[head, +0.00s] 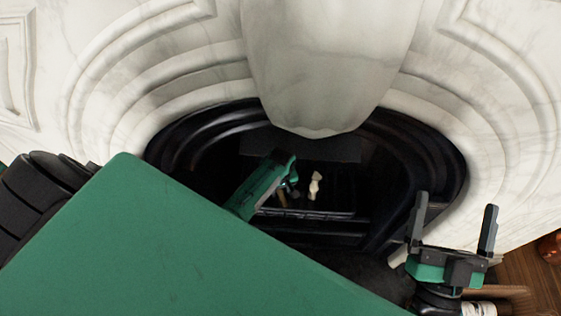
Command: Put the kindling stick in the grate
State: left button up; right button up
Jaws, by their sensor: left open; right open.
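The black grate (320,213) sits inside the dark fireplace opening. A short pale piece (315,186) stands out in it; I cannot tell whether it is the kindling stick. A small brown stick-like piece (282,200) shows just below my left gripper (291,182), at the left of the grate. My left gripper is inside the opening, open, with its fingers small and partly hidden; I cannot tell whether it touches the brown piece. My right gripper (453,230) is open and empty, fingers upward, in front of the right side of the surround.
The white marble surround (480,130) curves around the opening, and a marble bulge (325,60) hangs over its middle. My large green arm part hides the lower left. At the lower right are a wooden floor (520,268) and a copper-coloured object (551,246).

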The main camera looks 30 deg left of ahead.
aim_at(281, 192)
pick_arm(q)
jog(key=shift+r, duration=0.3)
notch_tip(281, 192, up, 3)
jog(key=shift+r+p, duration=0.15)
jog(key=shift+p, duration=0.65)
notch_tip(281, 192, up, 9)
jog(key=p, duration=0.3)
jog(key=shift+f, duration=0.2)
pick_arm(e)
jog(key=s+a+f+g, duration=0.1)
jog(key=f+g, duration=0.4)
jog(key=f, duration=0.3)
jog(key=s+a+f+g+h, duration=0.1)
jog(key=s+f+g, duration=0.1)
jog(key=f+g, duration=0.4)
jog(key=shift+s+a+f+n+g+h, duration=0.25)
jog(key=shift+a+f+n+g+h, duration=0.1)
jog(key=shift+f, duration=1)
jog(key=shift+s+r, duration=0.2)
jog(key=shift+s, duration=0.1)
